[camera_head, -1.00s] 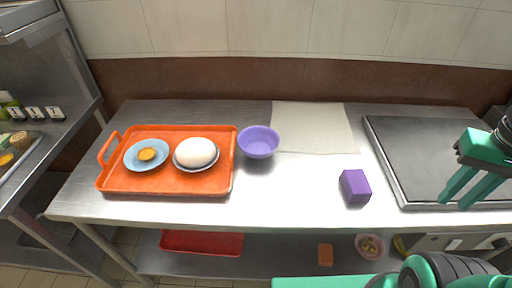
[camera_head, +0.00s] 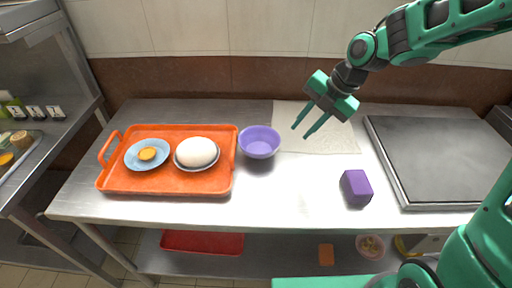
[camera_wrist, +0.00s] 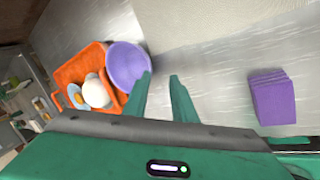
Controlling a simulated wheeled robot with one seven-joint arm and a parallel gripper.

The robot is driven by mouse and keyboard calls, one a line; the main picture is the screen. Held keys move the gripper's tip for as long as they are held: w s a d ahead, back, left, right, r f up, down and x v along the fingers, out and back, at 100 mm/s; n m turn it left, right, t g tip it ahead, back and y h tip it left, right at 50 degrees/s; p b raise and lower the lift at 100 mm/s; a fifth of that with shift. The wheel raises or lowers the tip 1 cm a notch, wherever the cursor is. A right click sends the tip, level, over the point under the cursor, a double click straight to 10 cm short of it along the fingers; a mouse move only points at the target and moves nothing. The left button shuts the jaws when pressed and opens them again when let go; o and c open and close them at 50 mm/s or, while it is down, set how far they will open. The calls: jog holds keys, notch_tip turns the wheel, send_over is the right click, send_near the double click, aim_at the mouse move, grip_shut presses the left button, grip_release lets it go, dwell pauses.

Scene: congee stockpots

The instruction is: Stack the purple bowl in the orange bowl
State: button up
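The purple bowl (camera_head: 259,143) stands upright and looks empty on the steel table, just right of the orange tray. It also shows in the wrist view (camera_wrist: 128,66). No orange bowl is clearly visible; the nearest orange thing is the tray (camera_head: 165,187). My gripper (camera_head: 308,132) is open and empty, above the table to the right of the purple bowl and apart from it. In the wrist view its two fingers (camera_wrist: 160,90) are spread, with the bowl beyond the left finger.
The tray holds a blue plate (camera_head: 135,162) with an orange item and a bowl with a white mound (camera_head: 197,152). A purple block (camera_head: 356,188) lies front right. A pale cloth (camera_head: 290,115) lies behind. A dark flat slab (camera_head: 440,150) is at right. The table's front middle is clear.

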aim_at(276, 146)
jog(key=shift+w+a+f+n, duration=0.4)
jog(key=shift+a+f, duration=0.8)
jog(key=shift+f, duration=0.5)
jog(key=shift+w+a+f+n, duration=0.3)
jog(key=shift+a+f+n, duration=0.15)
jog(key=shift+a+f, duration=1.05)
jog(key=shift+w+a+f+n, duration=0.4)
jog(key=shift+a+f, duration=0.55)
jog(key=shift+f, duration=0.95)
grip_shut()
